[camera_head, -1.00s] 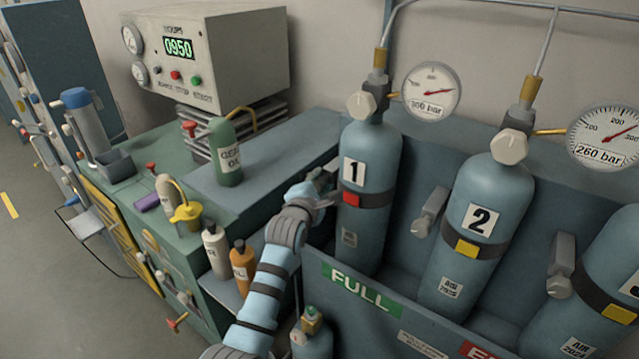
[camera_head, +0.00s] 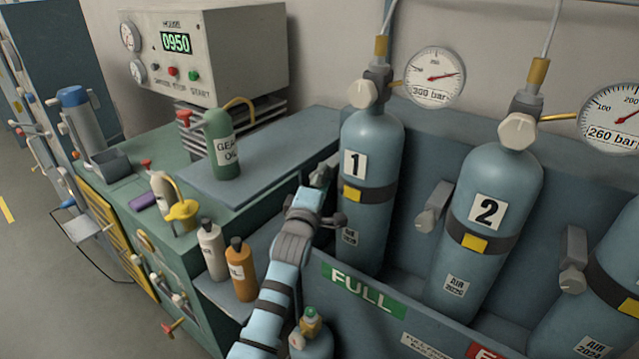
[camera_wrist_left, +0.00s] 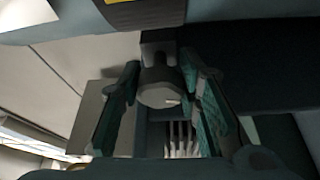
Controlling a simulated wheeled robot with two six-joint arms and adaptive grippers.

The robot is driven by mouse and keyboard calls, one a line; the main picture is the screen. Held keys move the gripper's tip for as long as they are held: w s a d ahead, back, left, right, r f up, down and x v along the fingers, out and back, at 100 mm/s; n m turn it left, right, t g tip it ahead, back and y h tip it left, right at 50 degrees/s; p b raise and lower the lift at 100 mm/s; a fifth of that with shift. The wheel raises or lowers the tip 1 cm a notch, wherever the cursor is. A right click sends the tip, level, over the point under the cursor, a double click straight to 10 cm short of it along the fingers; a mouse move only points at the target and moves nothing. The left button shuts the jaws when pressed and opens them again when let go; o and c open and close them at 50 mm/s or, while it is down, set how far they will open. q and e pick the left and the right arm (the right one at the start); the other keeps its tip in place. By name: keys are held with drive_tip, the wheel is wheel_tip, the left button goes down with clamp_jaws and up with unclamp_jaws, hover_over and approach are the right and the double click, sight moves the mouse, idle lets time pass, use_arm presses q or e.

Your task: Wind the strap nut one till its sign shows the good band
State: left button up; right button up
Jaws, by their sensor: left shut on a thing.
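Cylinder 1 (camera_head: 370,225) is a blue bottle standing upright in the rack, with a dark strap (camera_head: 379,195) around it. The strap's sign (camera_head: 352,193) is yellow. My left gripper (camera_head: 324,178) is at the left side of this strap, at the rack's left end. In the left wrist view, the grey round strap nut (camera_wrist_left: 160,88) with a small white mark sits between the two green-padded fingers of my left gripper (camera_wrist_left: 162,100), which is shut on it. In the head view my gripper hides this nut. My right gripper is out of view.
Cylinder 2 (camera_head: 484,230) stands to the right with a yellow strap sign and its own grey nut block (camera_head: 433,207).

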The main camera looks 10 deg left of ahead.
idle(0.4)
use_arm(q)
drive_tip(key=o, duration=0.9)
drive_tip(key=shift+s, duration=0.1)
drive_tip(key=s, duration=0.7)
drive_tip(key=shift+s+f, duration=0.15)
drive_tip(key=shift+f, duration=0.05)
